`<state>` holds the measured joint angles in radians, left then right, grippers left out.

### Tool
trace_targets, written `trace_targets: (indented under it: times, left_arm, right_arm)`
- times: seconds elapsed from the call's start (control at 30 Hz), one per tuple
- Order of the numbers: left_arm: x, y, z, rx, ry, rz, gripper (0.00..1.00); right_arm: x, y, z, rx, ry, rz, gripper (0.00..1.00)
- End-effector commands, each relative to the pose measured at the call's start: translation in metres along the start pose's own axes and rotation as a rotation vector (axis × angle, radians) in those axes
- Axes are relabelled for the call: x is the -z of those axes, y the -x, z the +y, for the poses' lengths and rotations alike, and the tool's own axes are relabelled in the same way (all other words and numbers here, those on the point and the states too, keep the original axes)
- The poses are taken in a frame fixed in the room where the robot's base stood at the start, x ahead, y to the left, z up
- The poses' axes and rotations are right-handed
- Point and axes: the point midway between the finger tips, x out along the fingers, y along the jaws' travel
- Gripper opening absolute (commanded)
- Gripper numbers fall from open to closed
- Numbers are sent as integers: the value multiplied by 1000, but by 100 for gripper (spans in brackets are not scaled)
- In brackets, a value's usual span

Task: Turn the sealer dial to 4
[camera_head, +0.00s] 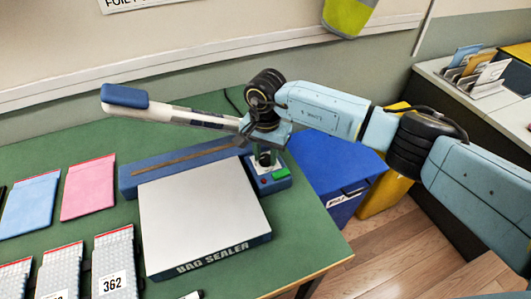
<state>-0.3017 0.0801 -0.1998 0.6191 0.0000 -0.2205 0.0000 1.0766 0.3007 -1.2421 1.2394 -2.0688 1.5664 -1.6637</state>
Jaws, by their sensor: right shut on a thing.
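The bag sealer (200,212) stands on the green table, with a white platform, a blue body and "BAG SEALER" printed on its front edge. Its long sealing arm (175,112) is raised, with a blue handle at the left end. My right gripper (265,150) points down over the sealer's right rear corner and is shut on the black dial (265,159). The gripper largely covers the dial, so its setting cannot be read. A green switch (281,174) and a small red spot are just in front of it. My left gripper is out of view.
Pink (89,187) and blue (30,204) pouches lie on the table (60,168) at left. Several bubble pouches (115,262) with number labels lie at the front left. A blue bin (330,172) and a yellow bin (385,190) stand beyond the table's right edge.

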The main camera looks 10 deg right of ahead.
Motion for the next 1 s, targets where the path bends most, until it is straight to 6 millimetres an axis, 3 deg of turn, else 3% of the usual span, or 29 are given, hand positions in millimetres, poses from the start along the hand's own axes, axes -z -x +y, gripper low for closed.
trace_targets:
  times: [0.27, 1.0]
  left_arm:
    - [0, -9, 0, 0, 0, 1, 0]
    - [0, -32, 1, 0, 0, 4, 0]
  right_arm:
    - [1, -1, 0, 0, -144, 2, 8]
    - [1, 0, 0, 0, -835, 1, 8]
